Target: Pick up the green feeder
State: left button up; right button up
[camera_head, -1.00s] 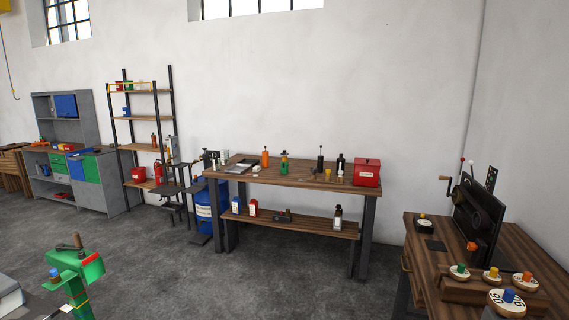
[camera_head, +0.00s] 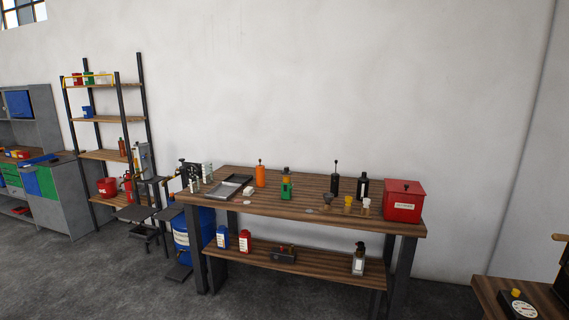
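A small green feeder (camera_head: 286,187) with a dark top stands upright on the wooden workbench (camera_head: 330,205), near the middle of its top. An orange bottle stands to its left, and a dark bottle with a thin spout stands to its right. Neither of my grippers shows in the head view.
The bench also holds an orange bottle (camera_head: 260,174), a grey tray (camera_head: 229,186), dark bottles (camera_head: 362,186) and a red box (camera_head: 403,201). Its lower shelf (camera_head: 305,267) bears several containers. A blue drum (camera_head: 190,238) stands at its left end. Another table (camera_head: 490,290) is at lower right.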

aim_at(286, 191)
jog(key=i+j, duration=0.15)
jog(key=i, duration=0.7)
